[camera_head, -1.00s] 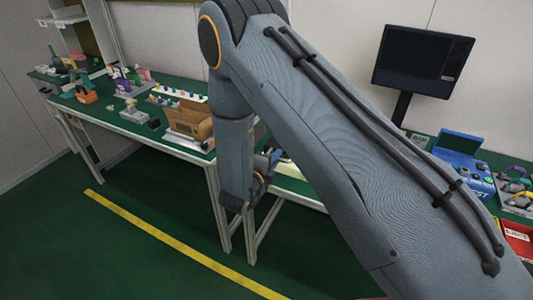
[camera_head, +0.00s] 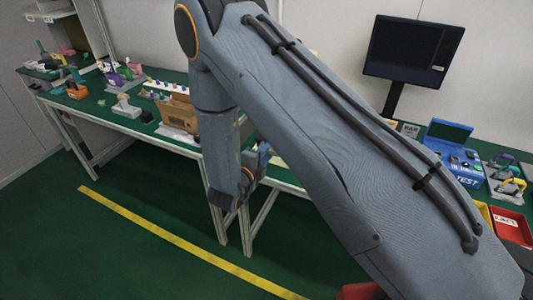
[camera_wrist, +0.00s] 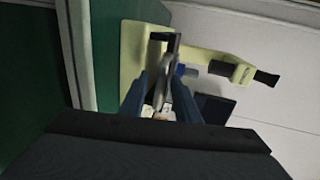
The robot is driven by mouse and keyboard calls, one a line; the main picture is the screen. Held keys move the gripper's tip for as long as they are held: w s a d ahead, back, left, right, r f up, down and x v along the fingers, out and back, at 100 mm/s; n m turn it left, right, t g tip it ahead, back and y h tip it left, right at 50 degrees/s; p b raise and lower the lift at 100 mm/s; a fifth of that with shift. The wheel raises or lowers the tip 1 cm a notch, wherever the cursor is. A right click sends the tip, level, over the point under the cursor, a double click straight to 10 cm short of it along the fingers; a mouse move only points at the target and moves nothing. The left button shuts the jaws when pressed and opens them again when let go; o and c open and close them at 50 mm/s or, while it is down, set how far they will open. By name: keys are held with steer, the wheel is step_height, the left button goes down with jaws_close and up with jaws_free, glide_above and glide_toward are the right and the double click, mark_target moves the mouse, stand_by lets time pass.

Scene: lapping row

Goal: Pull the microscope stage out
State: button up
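In the wrist view a pale yellow microscope (camera_wrist: 133,55) lies ahead of my gripper, seen from above. It has a flat base and a side arm (camera_wrist: 236,71) with a black end. A dark bar and grey metal parts (camera_wrist: 168,72) show near its middle; I cannot tell for sure which part is the stage. My gripper (camera_wrist: 163,84) has its two blue fingers apart, one on each side of the grey parts. I see no clear contact. In the head view my arm hides most of the microscope, and only a bit of my gripper (camera_head: 262,156) shows.
A green-topped table (camera_head: 92,97) with a cardboard box (camera_head: 178,114) and small items stands left. A monitor (camera_head: 413,50), a blue test case (camera_head: 452,147) and a red bin (camera_head: 507,224) stand right. The floor with a yellow line (camera_head: 160,231) is clear.

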steer(key=b+v, duration=0.1)
steer(key=v, duration=0.6)
steer(key=shift+s+b, duration=0.15)
steer(key=shift+b, duration=0.25)
steer(key=shift+a, duration=0.1)
steer(key=w+d+r+n+g+y, duration=0.2)
steer(key=d+r+n+g+y, duration=0.4)
steer(key=n, duration=0.5)
steer(key=s+d+r+n+g, duration=0.1)
steer(key=s+d+n+g, duration=0.1)
steer(key=s+d+n, duration=0.2)
steer(key=s+d+r+n+g+y, duration=0.1)
steer(key=s+d+r+n+g, duration=0.1)
steer(key=s, duration=0.8)
steer(key=s+d+r+n+g, duration=0.1)
steer(key=s+d+n+g, duration=0.1)
steer(key=s+d+n, duration=0.3)
steer(key=shift+s+d+r+n+g+y, duration=0.3)
steer(key=shift+s+r+n, duration=0.1)
steer(key=shift+s+n, duration=0.65)
